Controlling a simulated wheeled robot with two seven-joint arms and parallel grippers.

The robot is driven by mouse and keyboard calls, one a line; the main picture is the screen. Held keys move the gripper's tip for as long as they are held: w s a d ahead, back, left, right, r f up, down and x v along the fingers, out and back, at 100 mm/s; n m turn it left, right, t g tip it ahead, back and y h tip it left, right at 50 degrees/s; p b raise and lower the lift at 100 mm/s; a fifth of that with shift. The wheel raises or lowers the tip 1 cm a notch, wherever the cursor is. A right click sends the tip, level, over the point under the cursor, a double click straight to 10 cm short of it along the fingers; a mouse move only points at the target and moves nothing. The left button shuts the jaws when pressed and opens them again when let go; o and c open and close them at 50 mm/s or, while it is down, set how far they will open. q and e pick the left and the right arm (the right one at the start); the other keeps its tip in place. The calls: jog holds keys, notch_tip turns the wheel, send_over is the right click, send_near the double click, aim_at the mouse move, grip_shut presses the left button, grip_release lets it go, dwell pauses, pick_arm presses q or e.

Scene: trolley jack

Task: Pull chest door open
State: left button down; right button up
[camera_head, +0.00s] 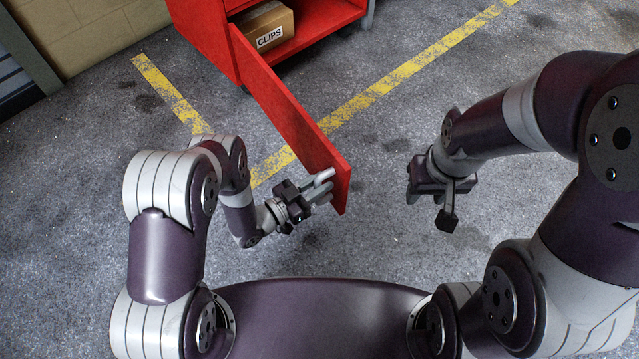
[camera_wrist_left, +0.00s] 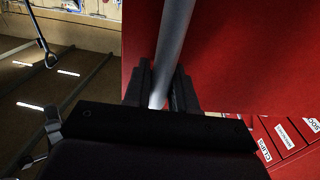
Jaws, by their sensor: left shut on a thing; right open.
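The red chest (camera_head: 204,30) stands at the top of the head view. Its door (camera_head: 285,110) is swung out from the chest and reaches toward me. A grey bar handle (camera_head: 322,177) is on the door's outer face near its free end. My left gripper (camera_head: 312,190) is shut on this handle. In the left wrist view the handle (camera_wrist_left: 174,45) runs between the fingers, with the red door face (camera_wrist_left: 240,60) behind it. My right gripper (camera_head: 432,192) is open and empty, to the right of the door and apart from it.
A cardboard box labelled CLIPS (camera_head: 262,28) sits inside the open chest. Yellow floor lines (camera_head: 400,75) cross the grey floor. The floor between the door and my right gripper is clear.

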pick_arm(q)
jog(key=shift+s+a+f, duration=0.1)
jog(key=shift+s+a, duration=0.2)
jog(key=c, duration=1.1)
grip_release()
jog(key=shift+o, duration=0.2)
jog(key=p+v, duration=0.4)
jog(key=v, duration=0.8)
jog(key=shift+s+a, duration=0.15)
jog(key=shift+a, duration=0.1)
